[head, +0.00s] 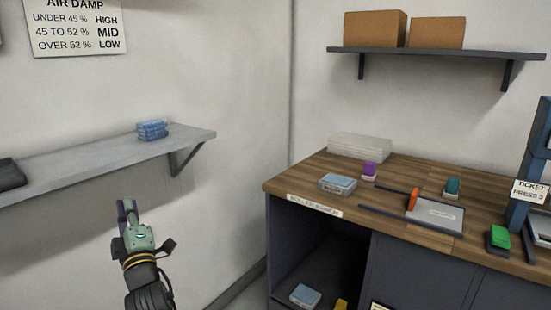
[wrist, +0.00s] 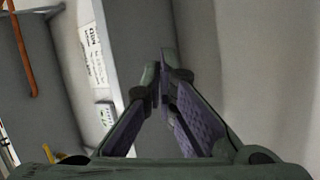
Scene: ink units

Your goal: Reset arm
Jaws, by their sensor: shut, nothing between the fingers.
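My gripper (head: 127,208) is raised in front of the white wall at the lower left of the head view, below the grey wall shelf and left of the wooden bench. In the wrist view my gripper (wrist: 162,92) has its purple-padded fingers brought together at the tips, with nothing between them. It touches nothing that I can see.
The grey shelf (head: 95,164) holds a blue stack (head: 152,130) and a dark item (head: 10,174). Open space surrounds my gripper.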

